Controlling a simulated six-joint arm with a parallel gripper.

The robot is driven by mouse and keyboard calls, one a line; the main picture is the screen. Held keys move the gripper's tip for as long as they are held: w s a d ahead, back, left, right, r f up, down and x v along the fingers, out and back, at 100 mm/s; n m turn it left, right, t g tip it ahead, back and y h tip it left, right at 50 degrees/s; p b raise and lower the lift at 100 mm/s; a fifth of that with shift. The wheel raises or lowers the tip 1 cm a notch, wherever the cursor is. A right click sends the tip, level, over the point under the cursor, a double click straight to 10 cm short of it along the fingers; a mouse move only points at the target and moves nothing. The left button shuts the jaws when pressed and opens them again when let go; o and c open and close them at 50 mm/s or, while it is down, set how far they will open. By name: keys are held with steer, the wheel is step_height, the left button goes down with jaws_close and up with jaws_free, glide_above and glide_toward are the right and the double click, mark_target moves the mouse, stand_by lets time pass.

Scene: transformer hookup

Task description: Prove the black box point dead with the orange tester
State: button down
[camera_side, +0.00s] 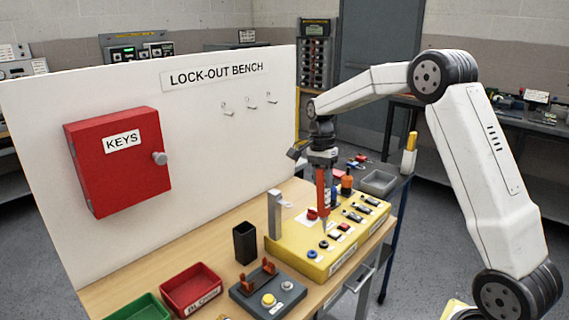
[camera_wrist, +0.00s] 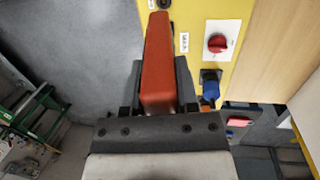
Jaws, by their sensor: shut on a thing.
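My gripper (camera_side: 322,160) is shut on the orange tester (camera_side: 323,190), which hangs upright with its narrow tip downward. In the wrist view the tester (camera_wrist: 158,60) sits between the two dark fingers of my gripper (camera_wrist: 160,85). The tip is over the yellow panel box (camera_side: 290,240), near its round black and blue terminals; I cannot tell whether it touches. A dark box (camera_side: 245,292) with orange-brown clips and a yellow button stands in front of the panel. An open black holder (camera_side: 245,243) stands upright behind it. Which one is the black box point is not clear.
A red tray (camera_side: 190,290) and a green tray (camera_side: 140,308) lie at the front left. A red key cabinet (camera_side: 118,160) hangs on the white board. A grey post (camera_side: 274,214) rises beside the yellow panel. A red knob (camera_wrist: 217,43) shows in the wrist view.

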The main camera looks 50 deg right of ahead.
mark_target(322, 189)
steer(key=shift+x, duration=1)
steer(key=shift+w+d+f, duration=0.1)
steer(key=shift+f, duration=0.6)
stand_by(1.9)
steer(key=shift+r, duration=0.1)
